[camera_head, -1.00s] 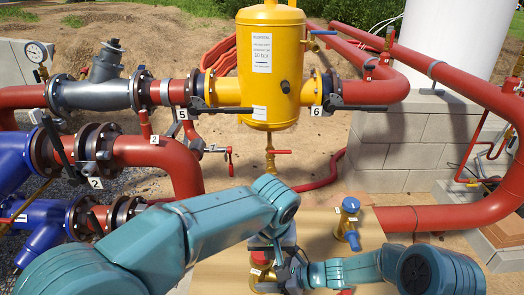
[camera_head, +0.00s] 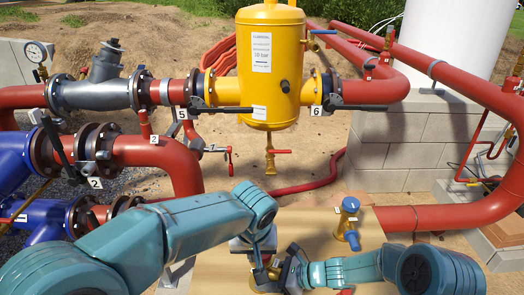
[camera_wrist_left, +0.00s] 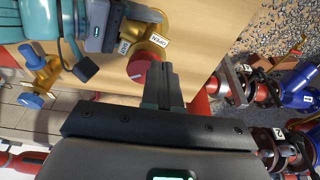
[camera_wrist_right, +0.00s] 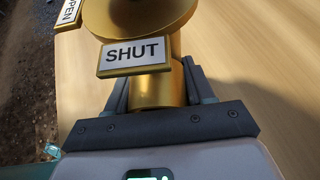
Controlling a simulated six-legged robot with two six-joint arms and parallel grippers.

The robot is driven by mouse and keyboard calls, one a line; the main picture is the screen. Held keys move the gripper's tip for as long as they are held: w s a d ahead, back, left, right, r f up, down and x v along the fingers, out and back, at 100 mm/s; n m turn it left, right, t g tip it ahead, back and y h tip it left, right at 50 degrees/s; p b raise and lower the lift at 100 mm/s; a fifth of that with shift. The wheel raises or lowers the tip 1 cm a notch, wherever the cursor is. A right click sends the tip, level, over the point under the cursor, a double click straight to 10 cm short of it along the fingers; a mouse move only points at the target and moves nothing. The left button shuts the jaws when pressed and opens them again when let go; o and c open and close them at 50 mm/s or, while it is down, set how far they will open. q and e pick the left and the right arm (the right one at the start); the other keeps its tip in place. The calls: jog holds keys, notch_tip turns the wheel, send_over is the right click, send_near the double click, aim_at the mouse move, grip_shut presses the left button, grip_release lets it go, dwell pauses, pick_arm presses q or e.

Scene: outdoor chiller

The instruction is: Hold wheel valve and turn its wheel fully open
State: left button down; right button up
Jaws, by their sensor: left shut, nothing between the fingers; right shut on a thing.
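The wheel valve has a brass body (camera_wrist_right: 153,88) with a "SHUT" plate (camera_wrist_right: 134,55) and an "OPEN" plate (camera_wrist_right: 70,11). My right gripper (camera_wrist_right: 150,92) is shut around the body, one finger on each side. The valve's red wheel (camera_wrist_left: 141,64) shows in the left wrist view beside the fingertips of my left gripper (camera_wrist_left: 156,72). That gripper is shut with nothing between its fingers. I cannot tell whether it touches the wheel. In the head view my left gripper (camera_head: 258,262) and right gripper (camera_head: 288,270) are close together and mostly hide the valve.
A second brass valve with a blue wheel (camera_head: 347,222) stands on the wooden table (camera_head: 320,222), right of the grippers. Red pipes (camera_head: 180,165), a yellow tank (camera_head: 270,70) and blue fittings (camera_head: 45,225) stand behind and left. Bare table lies between the arms and the pipes.

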aim_at(268, 261)
pick_arm(q)
jog(key=shift+f, duration=1.65)
jog(key=shift+w, duration=0.2)
jog(key=shift+s+d, duration=0.1)
jog(key=shift+d, duration=0.3)
jog(key=shift+s+d, duration=0.1)
jog(key=shift+d, duration=0.75)
jog(key=shift+d, duration=0.3)
jog(key=shift+w+d, duration=0.1)
jog(key=shift+w, duration=0.1)
jog(key=shift+s, duration=0.1)
